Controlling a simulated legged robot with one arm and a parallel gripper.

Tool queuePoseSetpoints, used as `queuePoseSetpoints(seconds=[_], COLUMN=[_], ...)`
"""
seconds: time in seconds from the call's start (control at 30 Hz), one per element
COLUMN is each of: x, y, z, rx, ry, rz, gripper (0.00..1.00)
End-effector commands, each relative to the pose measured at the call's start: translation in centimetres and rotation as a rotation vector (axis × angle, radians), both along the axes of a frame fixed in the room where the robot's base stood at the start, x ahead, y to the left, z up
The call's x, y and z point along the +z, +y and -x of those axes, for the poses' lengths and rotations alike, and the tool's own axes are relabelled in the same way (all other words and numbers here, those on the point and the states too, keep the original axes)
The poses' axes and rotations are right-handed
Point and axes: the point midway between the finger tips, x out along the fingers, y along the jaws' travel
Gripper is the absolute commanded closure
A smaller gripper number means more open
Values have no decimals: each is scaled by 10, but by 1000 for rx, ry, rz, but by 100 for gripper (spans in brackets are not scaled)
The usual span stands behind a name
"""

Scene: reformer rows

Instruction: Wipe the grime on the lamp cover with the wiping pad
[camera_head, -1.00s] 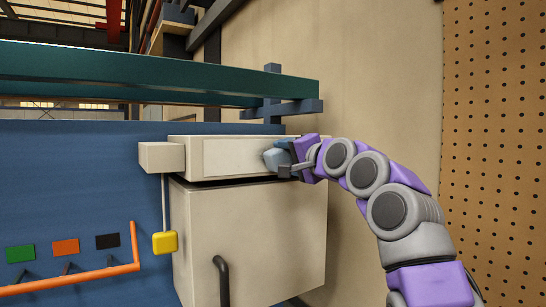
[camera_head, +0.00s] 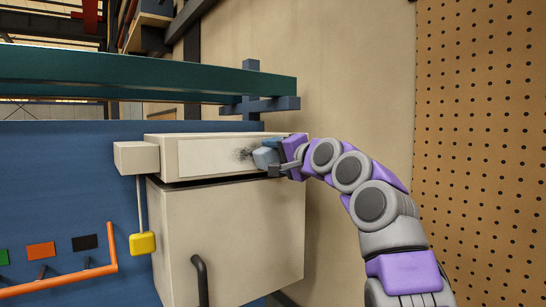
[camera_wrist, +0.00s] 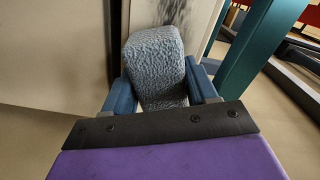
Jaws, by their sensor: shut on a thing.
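The lamp cover (camera_head: 212,156) is a pale flat panel on the front of a cream box under the teal beam. A dark smudge of grime (camera_head: 245,154) shows toward its right end in the head view. It also shows as a dark streak in the wrist view (camera_wrist: 183,12). My gripper (camera_head: 277,157) is at the right end of the cover, shut on the blue-grey wiping pad (camera_head: 265,157). In the wrist view the rough pad (camera_wrist: 155,65) sits between the two blue fingers. The pad is just right of the smudge and hides part of it. I cannot tell whether it touches the cover.
A cream cabinet (camera_head: 235,245) with a dark handle (camera_head: 200,280) is below the cover. A teal beam (camera_head: 150,75) runs above it. A yellow block (camera_head: 142,243) hangs at left by an orange rail (camera_head: 112,245). A perforated board (camera_head: 480,150) stands at right.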

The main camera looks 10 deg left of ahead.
Motion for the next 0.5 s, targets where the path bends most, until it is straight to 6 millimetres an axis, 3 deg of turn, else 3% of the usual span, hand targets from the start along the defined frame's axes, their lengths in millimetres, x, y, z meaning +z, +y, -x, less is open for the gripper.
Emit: queuePoseSetpoints(seconds=[0.2, 0.5], x=[-1, -1], y=[19, 27], z=[17, 23], rx=[2, 1], ry=[-1, -1], rz=[5, 3], gripper=[71, 71])
